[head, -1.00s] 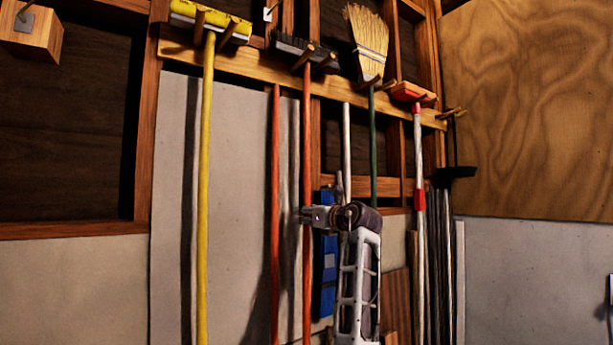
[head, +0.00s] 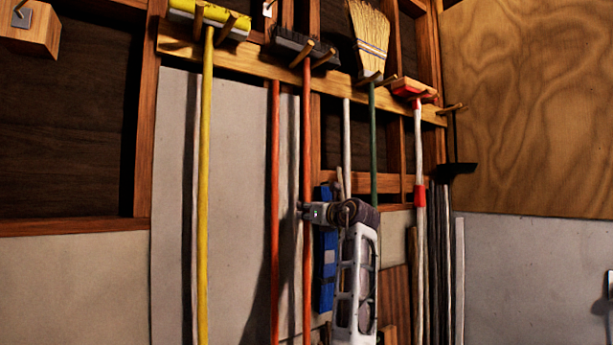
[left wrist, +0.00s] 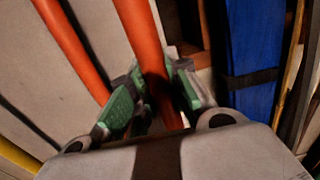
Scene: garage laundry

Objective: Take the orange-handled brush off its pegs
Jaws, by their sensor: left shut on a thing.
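The orange-handled brush has a dark bristled head (head: 290,42) that rests on two wooden pegs of the wall rail. Its long orange handle (head: 307,150) hangs straight down. My left gripper (head: 308,212) is at the handle, well below the head. In the left wrist view the handle (left wrist: 140,35) runs between the green-padded fingers of my left gripper (left wrist: 152,98), which are shut on it. A second orange pole (head: 275,200) stands just left of it and also shows in the left wrist view (left wrist: 75,50). My right gripper is not in view.
The wooden rail (head: 240,68) also holds a yellow push broom (head: 207,150), a straw broom (head: 369,35) and a red-headed squeegee or brush (head: 414,90). A blue object (head: 326,270) is close behind my left arm.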

